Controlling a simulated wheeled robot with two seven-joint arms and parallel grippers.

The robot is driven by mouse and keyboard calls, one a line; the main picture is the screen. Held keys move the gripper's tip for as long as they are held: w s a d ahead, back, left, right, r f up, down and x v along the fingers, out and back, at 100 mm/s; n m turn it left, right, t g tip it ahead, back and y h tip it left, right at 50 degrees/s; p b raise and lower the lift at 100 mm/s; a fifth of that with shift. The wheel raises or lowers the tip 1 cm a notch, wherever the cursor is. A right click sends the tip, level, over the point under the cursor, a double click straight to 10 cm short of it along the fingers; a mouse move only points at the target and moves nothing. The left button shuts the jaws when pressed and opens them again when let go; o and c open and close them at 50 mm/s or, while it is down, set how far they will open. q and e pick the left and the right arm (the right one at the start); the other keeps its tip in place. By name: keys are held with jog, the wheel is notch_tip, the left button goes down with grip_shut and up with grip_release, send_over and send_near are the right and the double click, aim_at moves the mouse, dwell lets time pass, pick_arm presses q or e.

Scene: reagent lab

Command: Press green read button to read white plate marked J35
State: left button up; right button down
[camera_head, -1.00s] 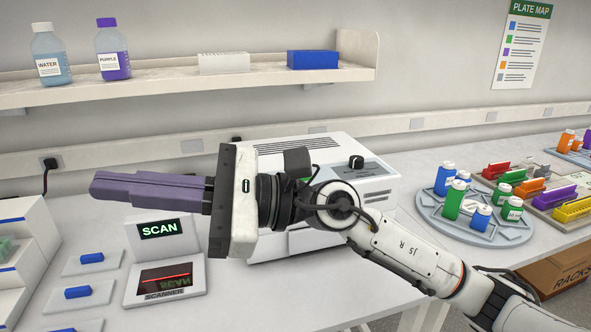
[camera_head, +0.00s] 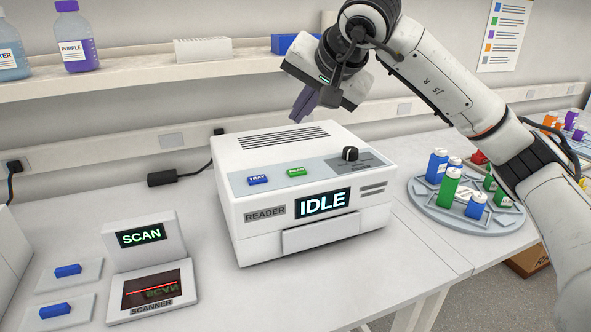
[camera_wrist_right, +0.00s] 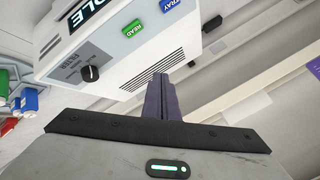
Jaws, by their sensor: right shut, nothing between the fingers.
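The white reader (camera_head: 300,190) stands on the bench with its display (camera_head: 323,201) showing IDLE. Its green READ button (camera_head: 297,172) is on the sloped top panel, right of the blue TRAY button (camera_head: 258,180). The front tray door (camera_head: 334,231) looks closed. No white plate marked J35 shows. My right gripper (camera_head: 301,112) is shut and empty, above and behind the reader's top, apart from the buttons. In the right wrist view the shut purple fingers (camera_wrist_right: 160,82) point toward the reader's vents, and the green button (camera_wrist_right: 132,29) shows up and left of them. My left gripper is not in view.
The scanner (camera_head: 150,290) with a SCAN display stands left of the reader. A round rack (camera_head: 465,215) with bottles is on the right. A shelf (camera_head: 130,90) runs behind, close to my right gripper.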

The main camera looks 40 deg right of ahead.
jog(key=shift+f, duration=0.15)
jog(key=b, duration=0.7)
send_over(297, 172)
jog(key=f, duration=0.7)
jog(key=shift+s+f, duration=0.35)
jog(key=shift+s, duration=0.05)
jog(key=shift+f, duration=0.45)
dwell(0.4)
jog(key=shift+f+b, duration=0.15)
jog(key=shift+b, duration=0.15)
jog(key=shift+f, duration=0.3)
